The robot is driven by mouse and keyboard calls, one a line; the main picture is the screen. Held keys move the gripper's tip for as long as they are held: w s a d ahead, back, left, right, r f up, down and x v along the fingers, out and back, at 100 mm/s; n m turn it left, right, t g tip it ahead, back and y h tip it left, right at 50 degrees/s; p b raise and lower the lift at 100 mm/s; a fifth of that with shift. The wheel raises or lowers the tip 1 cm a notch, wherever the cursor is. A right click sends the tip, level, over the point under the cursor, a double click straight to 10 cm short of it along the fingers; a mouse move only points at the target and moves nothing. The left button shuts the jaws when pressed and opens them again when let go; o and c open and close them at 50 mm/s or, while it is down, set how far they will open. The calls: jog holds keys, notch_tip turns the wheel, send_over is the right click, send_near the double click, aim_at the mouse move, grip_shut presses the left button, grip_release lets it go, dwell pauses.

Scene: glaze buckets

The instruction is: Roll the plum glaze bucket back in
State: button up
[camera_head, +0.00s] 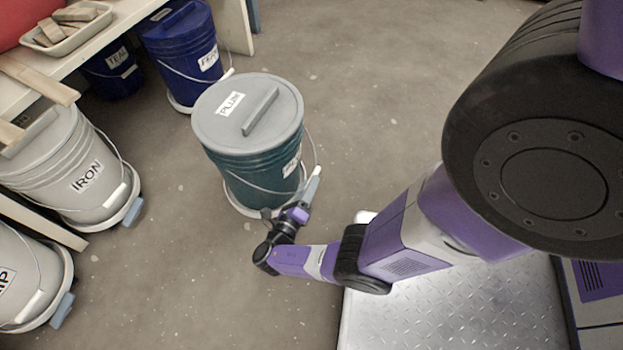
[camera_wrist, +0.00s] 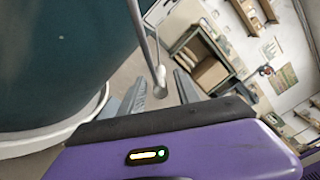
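The plum glaze bucket (camera_head: 235,163) stands upright on the open floor, with a teal body, grey lid and PLUM label. It sits on a pale round base (camera_head: 240,208), and a wire handle hangs on its right side. My gripper (camera_head: 312,188) is low at the bucket's right front, close to its base and handle. In the wrist view the bucket (camera_wrist: 60,60) fills the left side. The two grey fingers of my gripper (camera_wrist: 158,88) are apart there, with the handle's pale end (camera_wrist: 159,76) showing between them. Contact with it cannot be told.
A bench (camera_head: 105,38) runs along the upper left. The grey IRON bucket (camera_head: 62,165) and another grey bucket (camera_head: 20,275) stand at left. A blue bucket (camera_head: 180,45) stands behind the plum bucket, another (camera_head: 110,72) under the bench. Floor between IRON and plum is clear.

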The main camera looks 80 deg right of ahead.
jog(key=shift+x, duration=1.4)
grip_shut()
dwell(0.5)
